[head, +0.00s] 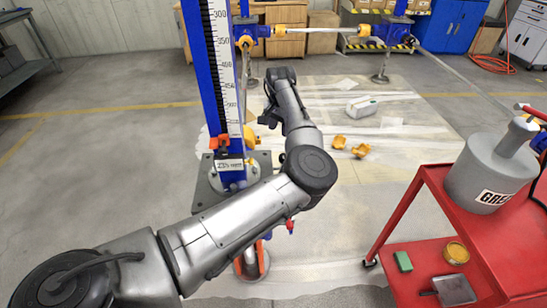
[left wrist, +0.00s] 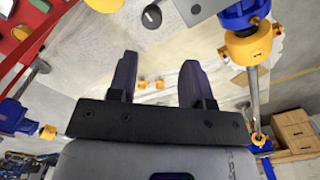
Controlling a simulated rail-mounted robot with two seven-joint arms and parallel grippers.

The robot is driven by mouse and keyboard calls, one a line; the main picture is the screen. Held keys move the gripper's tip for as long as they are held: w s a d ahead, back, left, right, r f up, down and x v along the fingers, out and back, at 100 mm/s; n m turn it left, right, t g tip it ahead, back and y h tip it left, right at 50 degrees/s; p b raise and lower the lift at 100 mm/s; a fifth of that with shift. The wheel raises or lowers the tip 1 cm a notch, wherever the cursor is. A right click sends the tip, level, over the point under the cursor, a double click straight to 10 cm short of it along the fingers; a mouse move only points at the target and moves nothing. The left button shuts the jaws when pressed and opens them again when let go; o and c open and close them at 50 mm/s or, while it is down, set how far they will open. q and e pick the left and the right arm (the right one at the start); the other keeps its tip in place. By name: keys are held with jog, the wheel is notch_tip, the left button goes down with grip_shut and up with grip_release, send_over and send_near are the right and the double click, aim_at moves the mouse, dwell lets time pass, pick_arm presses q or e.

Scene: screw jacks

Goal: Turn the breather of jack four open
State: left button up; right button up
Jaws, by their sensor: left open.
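A blue jack column (head: 208,75) with a white ruler stands left of centre in the head view. A small label (head: 229,165) and orange-red clamps (head: 219,142) sit low on it; I cannot read a jack number. My left arm reaches past its right side; the fingers are not clear there. In the left wrist view my left gripper (left wrist: 158,72) is open and empty between its two dark fingers. A black round knob (left wrist: 152,17) is beyond the fingertips, near the top edge. I cannot tell whether it is the breather. My right gripper is not in view.
A red cart (head: 425,195) with a grey grease drum (head: 490,170) stands at the right. Blue gearboxes with yellow couplings (head: 280,30) and shafts are at the back.

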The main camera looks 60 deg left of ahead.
pick_arm(q)
jog(key=b, duration=0.2)
send_over(283, 155)
jog(key=f, duration=0.5)
jog(key=shift+w+d, duration=0.25)
jog(key=shift+d, duration=0.1)
jog(key=f+b, duration=0.1)
jog(key=f, duration=0.1)
jog(key=f+b, duration=0.1)
jog(key=f, duration=0.1)
jog(key=f+b, duration=0.1)
jog(key=f, duration=0.1)
jog(key=shift+s+a+f, duration=0.15)
jog(key=shift+s, duration=0.1)
jog(key=shift+f, duration=0.35)
jog(key=shift+s+f+b, duration=0.1)
jog(key=shift+f+b, duration=0.3)
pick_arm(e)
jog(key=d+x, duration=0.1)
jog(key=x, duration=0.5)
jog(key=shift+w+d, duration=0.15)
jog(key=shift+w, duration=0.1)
